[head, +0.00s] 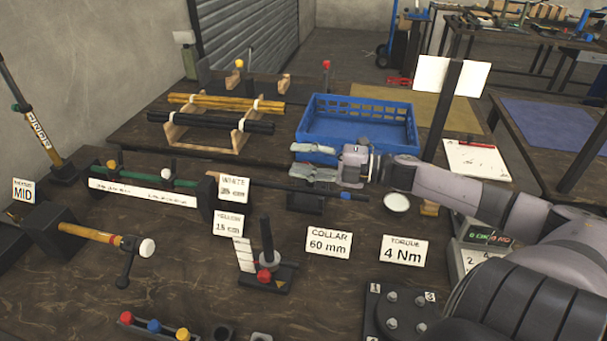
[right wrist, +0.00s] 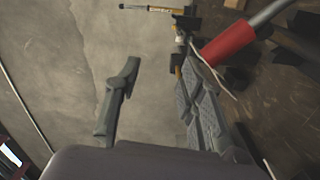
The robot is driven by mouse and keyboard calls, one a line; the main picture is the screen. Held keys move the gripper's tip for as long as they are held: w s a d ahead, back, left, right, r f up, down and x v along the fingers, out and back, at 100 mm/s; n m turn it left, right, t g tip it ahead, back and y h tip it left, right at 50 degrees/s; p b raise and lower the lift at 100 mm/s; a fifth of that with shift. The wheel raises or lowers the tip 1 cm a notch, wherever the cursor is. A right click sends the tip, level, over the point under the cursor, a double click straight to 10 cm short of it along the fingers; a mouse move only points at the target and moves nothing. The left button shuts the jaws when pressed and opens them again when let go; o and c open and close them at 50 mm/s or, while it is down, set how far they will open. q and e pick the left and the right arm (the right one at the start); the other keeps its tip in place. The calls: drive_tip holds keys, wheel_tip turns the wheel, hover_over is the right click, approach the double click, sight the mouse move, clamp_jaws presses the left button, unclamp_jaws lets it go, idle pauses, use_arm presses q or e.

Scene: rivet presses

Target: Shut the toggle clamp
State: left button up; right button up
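I cannot tell for sure which thing is the toggle clamp. In the right wrist view a red grip (right wrist: 228,43) on a grey bar lies close to the fingers, not between them; it may be the clamp's handle. In the head view I cannot make it out. My right gripper (head: 311,161) is open and empty above a dark block (head: 306,200) and a black rod with a blue end (head: 352,196). Its spread fingers also show in the right wrist view (right wrist: 158,105). My left gripper is not in view.
A blue crate (head: 358,146) stands behind my right gripper, with a rack of rods (head: 222,115) to its left. A stand with a red knob (head: 264,276) and a card reading COLLAR 60 mm (head: 328,243) are nearer.

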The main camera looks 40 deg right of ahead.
drive_tip(key=shift+r, duration=0.35)
drive_tip(key=shift+c, duration=0.4)
